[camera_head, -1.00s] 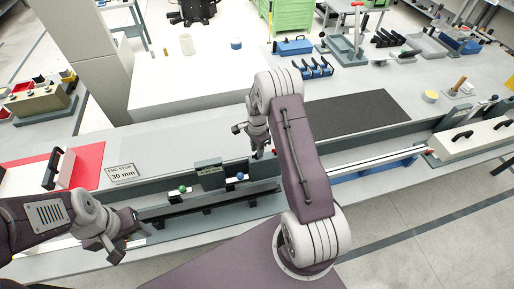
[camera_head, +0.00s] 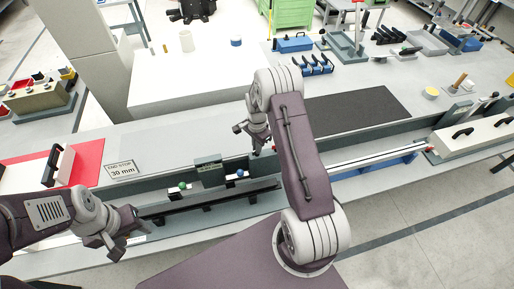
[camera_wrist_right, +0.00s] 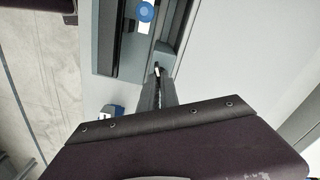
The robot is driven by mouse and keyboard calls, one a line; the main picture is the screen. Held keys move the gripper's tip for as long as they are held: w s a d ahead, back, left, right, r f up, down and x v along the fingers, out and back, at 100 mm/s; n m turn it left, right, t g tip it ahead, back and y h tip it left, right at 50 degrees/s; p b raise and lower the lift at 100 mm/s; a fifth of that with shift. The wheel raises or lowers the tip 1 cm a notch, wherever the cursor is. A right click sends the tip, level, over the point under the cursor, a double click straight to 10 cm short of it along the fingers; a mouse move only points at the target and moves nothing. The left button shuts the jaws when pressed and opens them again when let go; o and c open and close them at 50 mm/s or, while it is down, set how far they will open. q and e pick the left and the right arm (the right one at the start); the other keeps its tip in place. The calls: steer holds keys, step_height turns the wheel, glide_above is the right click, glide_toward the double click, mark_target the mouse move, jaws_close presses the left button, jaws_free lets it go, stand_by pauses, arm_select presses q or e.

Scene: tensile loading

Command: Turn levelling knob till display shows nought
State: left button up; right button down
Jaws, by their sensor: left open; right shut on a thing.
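My right gripper (camera_head: 260,148) points down at the rear rail, right of the small dark green panel (camera_head: 208,165). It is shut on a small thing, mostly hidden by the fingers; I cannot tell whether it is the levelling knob. A small red part (camera_head: 274,149) shows beside it. In the right wrist view the fingertips (camera_wrist_right: 157,72) meet close to a grey block (camera_wrist_right: 166,55), with a round blue knob (camera_wrist_right: 145,12) beyond. The panel's text is too small to read. A green knob (camera_head: 183,186) and the blue knob (camera_head: 240,173) sit below it. My left gripper (camera_head: 118,246) is open and empty.
An end-stop sign (camera_head: 121,169) reading 30 mm lies at the left, near a red plate (camera_head: 88,160) with a black handle. A long dark rail (camera_head: 215,199) runs along the front. A black mat (camera_head: 355,112) lies right of my right arm. The white surface behind is mostly clear.

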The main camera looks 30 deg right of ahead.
steer(key=n+b, duration=0.2)
steer(key=n, duration=0.3)
steer(key=n+b, duration=0.1)
steer(key=n, duration=0.4)
steer(key=shift+n, duration=0.3)
stand_by(0.4)
steer(key=c, duration=1.6)
jaws_free()
steer(key=shift+r, duration=0.25)
step_height(320, 180, up, 9)
steer(key=b, duration=0.2)
steer(key=shift+f, duration=0.2)
